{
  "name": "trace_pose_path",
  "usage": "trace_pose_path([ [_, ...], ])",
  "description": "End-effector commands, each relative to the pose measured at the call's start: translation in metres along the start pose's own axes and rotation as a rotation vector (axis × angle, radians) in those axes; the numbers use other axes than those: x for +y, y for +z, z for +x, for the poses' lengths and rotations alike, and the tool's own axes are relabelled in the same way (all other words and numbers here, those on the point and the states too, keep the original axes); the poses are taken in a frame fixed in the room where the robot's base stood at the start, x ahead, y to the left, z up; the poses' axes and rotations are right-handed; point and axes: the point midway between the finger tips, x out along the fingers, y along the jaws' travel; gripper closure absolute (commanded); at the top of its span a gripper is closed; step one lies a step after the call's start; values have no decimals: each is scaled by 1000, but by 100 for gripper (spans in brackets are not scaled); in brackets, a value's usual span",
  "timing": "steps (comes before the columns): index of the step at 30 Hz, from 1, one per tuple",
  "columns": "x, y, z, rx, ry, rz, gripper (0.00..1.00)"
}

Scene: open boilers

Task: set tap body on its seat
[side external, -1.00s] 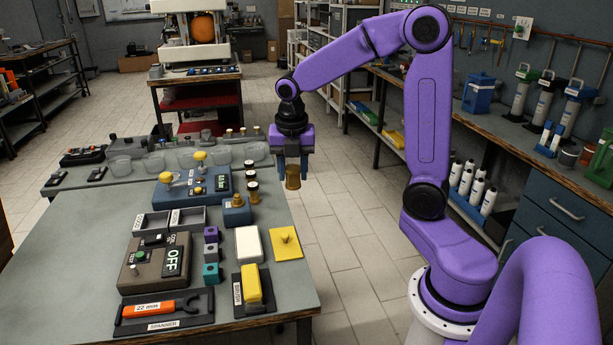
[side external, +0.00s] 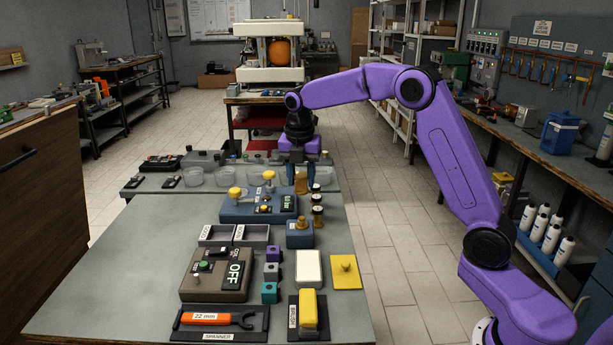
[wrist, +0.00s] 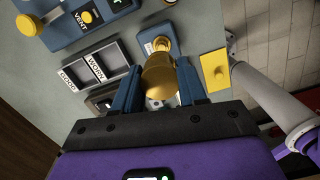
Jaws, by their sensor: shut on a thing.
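My gripper (side external: 300,170) is shut on a brass tap body (side external: 301,184), held upright below the fingers in the side view. In the wrist view the tap body (wrist: 158,82) sits between the two blue fingers (wrist: 157,72). A blue block (side external: 299,240) with a brass fitting (side external: 301,223) on top stands on the bench nearer the side camera. In the wrist view this block (wrist: 146,37) lies beyond the held tap body, which partly overlaps its fitting. Which part is the seat is not marked. The tap body appears apart from the block.
Dark-capped brass pieces (side external: 317,198) stand in a row close right of the tap body. A blue unit with yellow knobs (side external: 257,207) is to the left. Grey trays (side external: 233,235), a white block (side external: 308,267) and a yellow plate (side external: 345,272) lie nearer the camera.

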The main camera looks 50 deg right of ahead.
Motion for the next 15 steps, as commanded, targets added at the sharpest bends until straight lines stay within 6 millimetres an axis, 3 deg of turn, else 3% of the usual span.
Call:
trace_pose_path([
  [15, 0, -4, 33, -1, -1, 0, 95],
])
